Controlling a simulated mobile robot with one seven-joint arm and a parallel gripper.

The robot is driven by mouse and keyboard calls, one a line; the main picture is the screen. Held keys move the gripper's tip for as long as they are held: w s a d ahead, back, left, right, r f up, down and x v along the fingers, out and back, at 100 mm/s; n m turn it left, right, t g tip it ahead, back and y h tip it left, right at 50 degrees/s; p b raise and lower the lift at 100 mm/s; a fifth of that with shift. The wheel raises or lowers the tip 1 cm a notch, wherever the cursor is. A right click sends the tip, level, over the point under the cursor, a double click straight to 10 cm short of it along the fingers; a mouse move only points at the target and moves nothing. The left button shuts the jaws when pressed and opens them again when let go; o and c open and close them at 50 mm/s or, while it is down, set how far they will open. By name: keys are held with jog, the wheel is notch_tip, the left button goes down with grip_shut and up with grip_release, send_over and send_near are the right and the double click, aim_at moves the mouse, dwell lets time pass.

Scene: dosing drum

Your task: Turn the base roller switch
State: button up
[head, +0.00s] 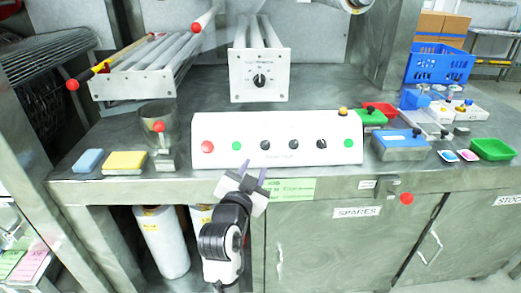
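A long white control panel (277,152) stands on the metal bench. Its sloped face has a red button (208,147), a green button (237,146), black knobs in the middle (293,144) and a green button (348,143) at the right. A roller unit with a pale front plate (260,95) behind it carries one black rotary knob (260,80). The lettering is too small to tell which knob is the base roller switch.
A second roller unit (132,85) with red ball handles is at the back left. A metal cup (158,125), blue sponge (89,160) and yellow sponge (125,161) sit left. A blue box (400,148) and green tray (493,149) sit right. A red-knobbed valve (406,198) juts from the bench front.

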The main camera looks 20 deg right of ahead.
aim_at(264, 149)
jog(key=p+x, duration=0.1)
jog(key=x, duration=0.8)
jog(key=shift+w+d, duration=0.1)
jog(key=shift+c, duration=0.4)
jog(key=shift+p, duration=0.3)
grip_shut()
